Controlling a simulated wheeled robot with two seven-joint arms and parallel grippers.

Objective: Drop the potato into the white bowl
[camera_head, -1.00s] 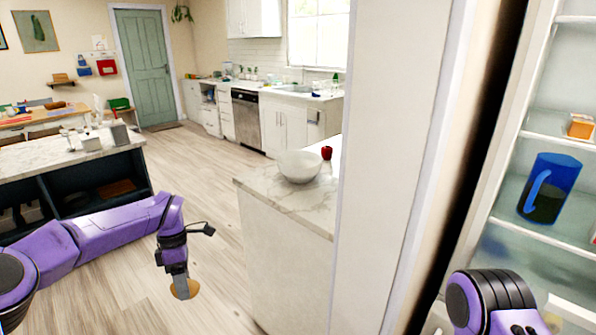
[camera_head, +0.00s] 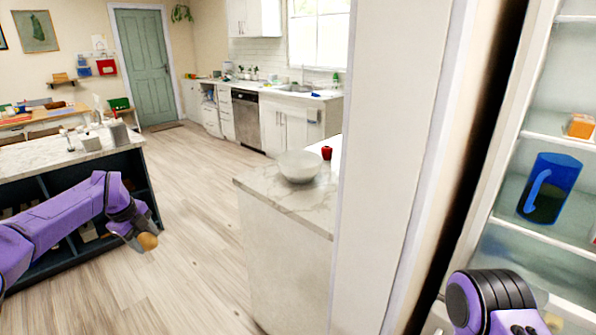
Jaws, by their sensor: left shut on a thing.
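The potato (camera_head: 148,241) is a small brown-tan rounded thing at the tip of my left gripper (camera_head: 141,238). My left gripper is shut on it and holds it over the open floor, left of the counter. The white bowl (camera_head: 299,166) stands upright on the marble counter (camera_head: 262,183), to the right of and apart from my left gripper. The inside of the bowl is hardly visible. My right arm shows at the lower right, but its fingertips are out of the picture.
A red apple (camera_head: 326,153) sits beside the bowl. A tall white panel (camera_head: 390,150) borders the counter on the right. Farther right, open fridge shelves hold a blue pitcher (camera_head: 549,188). A dark island (camera_head: 85,166) stands at the left. The wooden floor (camera_head: 200,215) between is clear.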

